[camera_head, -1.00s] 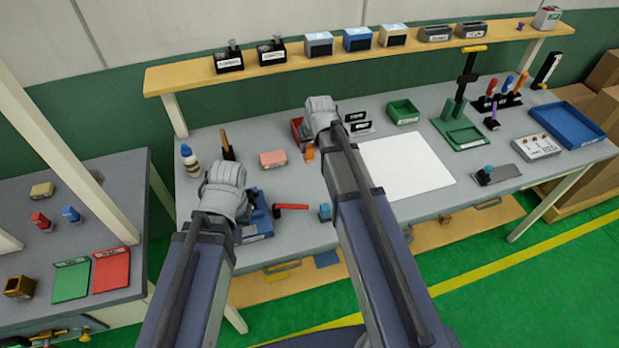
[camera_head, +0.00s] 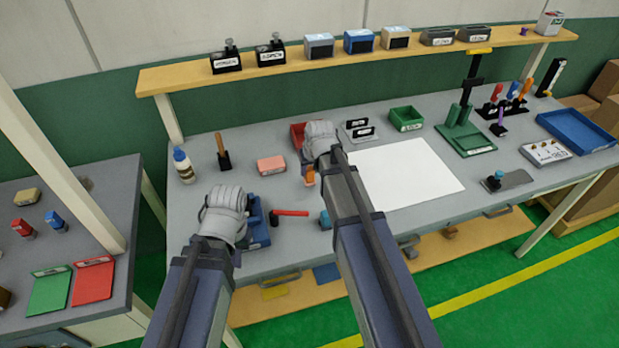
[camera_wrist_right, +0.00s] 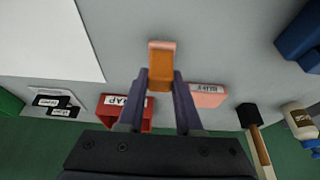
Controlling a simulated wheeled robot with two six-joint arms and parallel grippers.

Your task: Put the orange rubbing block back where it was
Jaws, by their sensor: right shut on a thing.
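The orange rubbing block (camera_wrist_right: 161,70), with a paler pink end, is between the fingertips of my right gripper (camera_wrist_right: 160,84) in the right wrist view. That gripper is shut on it. In the head view the block (camera_head: 309,176) shows just below the right wrist, over the grey bench; I cannot tell whether it touches the top. My left gripper (camera_head: 222,214) is over the bench's near left part, beside a blue item (camera_head: 257,232); its fingers are hidden.
A red bin (camera_wrist_right: 113,107) and a pink block (camera_wrist_right: 207,96) lie close to the right gripper. A white sheet (camera_head: 415,182) lies to the right. A red-handled tool (camera_head: 290,213) and a small blue block (camera_head: 325,219) are near the front edge. A brush (camera_head: 223,155) stands at left.

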